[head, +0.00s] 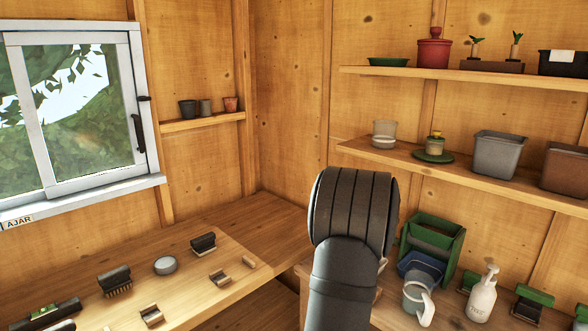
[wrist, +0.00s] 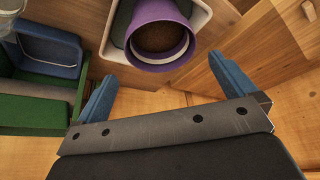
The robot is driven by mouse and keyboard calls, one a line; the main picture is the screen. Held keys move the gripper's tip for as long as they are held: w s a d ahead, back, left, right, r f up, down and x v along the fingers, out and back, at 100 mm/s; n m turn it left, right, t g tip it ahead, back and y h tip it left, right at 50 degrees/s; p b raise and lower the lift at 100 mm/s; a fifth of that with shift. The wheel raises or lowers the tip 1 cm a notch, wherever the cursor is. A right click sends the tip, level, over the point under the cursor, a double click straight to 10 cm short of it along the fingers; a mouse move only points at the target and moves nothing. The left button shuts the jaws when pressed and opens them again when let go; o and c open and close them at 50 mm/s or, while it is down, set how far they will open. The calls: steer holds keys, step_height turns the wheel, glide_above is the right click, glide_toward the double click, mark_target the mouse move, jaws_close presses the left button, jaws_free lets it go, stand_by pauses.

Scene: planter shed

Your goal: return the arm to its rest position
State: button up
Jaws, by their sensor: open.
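In the head view my dark arm (head: 345,240) stands upright at the middle; it hides my gripper there. In the wrist view my gripper (wrist: 164,75) has two blue fingers spread wide apart with nothing between their tips. A purple pot (wrist: 150,12) with dark soil sits beyond the fingers, apart from them, inside or on a white-rimmed container (wrist: 203,18). Whether anything touches the arm's far side cannot be told.
Shelves (head: 470,174) line the right wall. The left bench (head: 262,228) holds brushes and small blocks. The window (head: 90,120) is labelled AJAR.

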steer(key=x, duration=0.9)
steer(key=shift+w+f, duration=0.1)
steer(key=shift+w, duration=0.1)
step_height(320, 180, up, 4)
steer(key=shift+s+f, duration=0.1)
steer(key=shift+f, duration=0.05)
steer(key=s+d+r+m+h, duration=0.1)
steer(key=s+d+r+m, duration=0.3)
steer(key=s+d, duration=0.45)
steer(key=s+d+r+m+g+h, duration=0.1)
steer(key=s+d+r+m, duration=0.1)
steer(key=s+d+r, duration=0.65)
steer(key=s+d+r+m+h, duration=0.1)
steer(key=s+d+r+m, duration=0.1)
steer(key=s+d, duration=0.7)
steer(key=s+d+f+m, duration=0.2)
steer(key=s+d+f, duration=0.1)
steer(key=s+d, duration=0.7)
steer(key=s+d+f+m+g, duration=0.1)
steer(key=s+d+f+m, duration=0.1)
steer(key=s+d, duration=0.7)
steer(key=s, duration=0.5)
steer(key=shift+s+d+f+h, duration=0.3)
steer(key=shift+d+f+h, duration=0.1)
